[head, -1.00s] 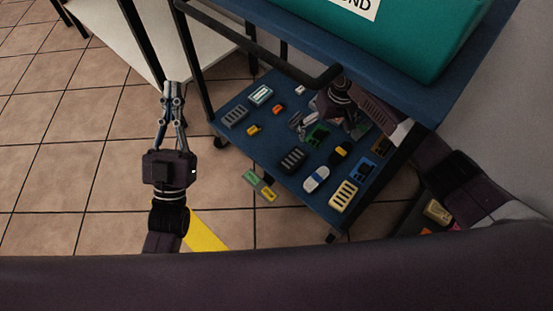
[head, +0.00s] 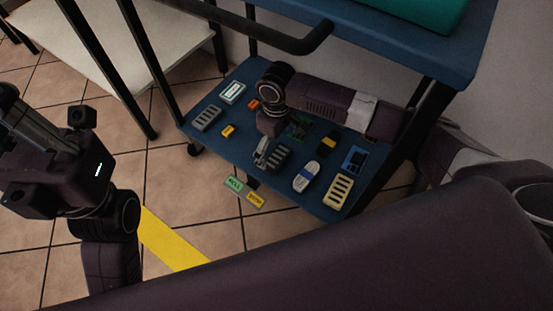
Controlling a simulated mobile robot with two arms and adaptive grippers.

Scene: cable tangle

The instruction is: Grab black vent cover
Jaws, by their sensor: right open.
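The black vent cover (head: 280,156), a dark slotted piece, lies on the lower blue shelf of the cart. My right gripper (head: 262,153) points down at its left end, with its fingers open. A finger hides part of that end, and I cannot tell whether they touch. My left gripper (head: 22,122) is large at the left edge, over the floor and away from the shelf. Its fingers are partly cut off, so I cannot tell their opening.
On the shelf (head: 228,148) lie a grey vent cover (head: 206,118), a cream vent cover (head: 339,190), a white-and-blue piece (head: 306,177) and other small parts. The cart's dark handle (head: 290,44) and upper deck (head: 420,50) overhang it. A white table (head: 150,45) stands at upper left.

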